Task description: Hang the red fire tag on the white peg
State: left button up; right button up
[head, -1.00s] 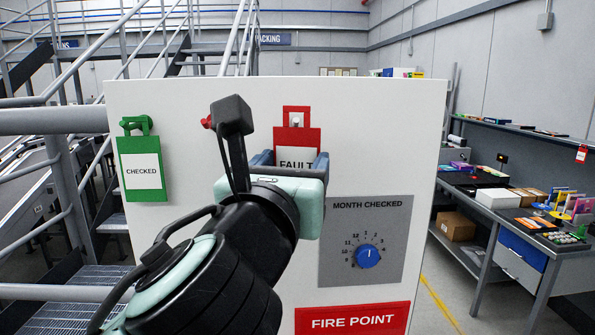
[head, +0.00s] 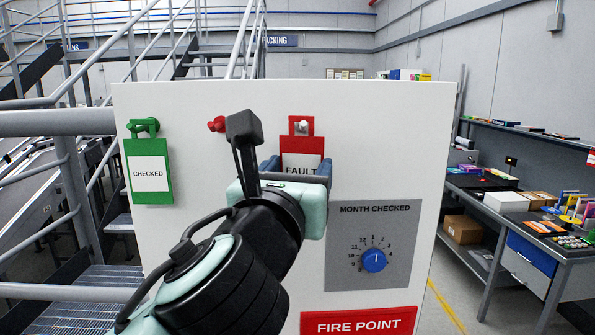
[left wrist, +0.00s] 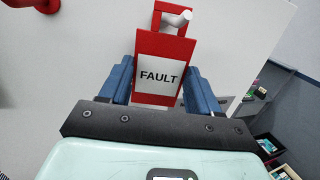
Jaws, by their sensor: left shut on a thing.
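The red fire tag (head: 302,145), with a white FAULT label, stands upright against the white board. The white peg (head: 302,127) shows in the opening at the tag's top. In the left wrist view the white peg (left wrist: 178,19) overlaps the right edge of the tag's loop, so it seems to pass through it. My left gripper (head: 295,168) is shut on the tag's lower part, its blue fingers (left wrist: 160,85) on both sides of the label. The tag's lower end is hidden by the gripper in the head view. My right gripper is not in view.
A green CHECKED tag (head: 149,172) hangs from a green peg at the left. A bare red peg (head: 217,124) is left of the gripper. A grey dial panel (head: 374,245) and a FIRE POINT sign (head: 358,321) are below right. A cluttered workbench (head: 540,232) stands at right.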

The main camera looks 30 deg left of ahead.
pick_arm(q)
jog(key=o, duration=1.6)
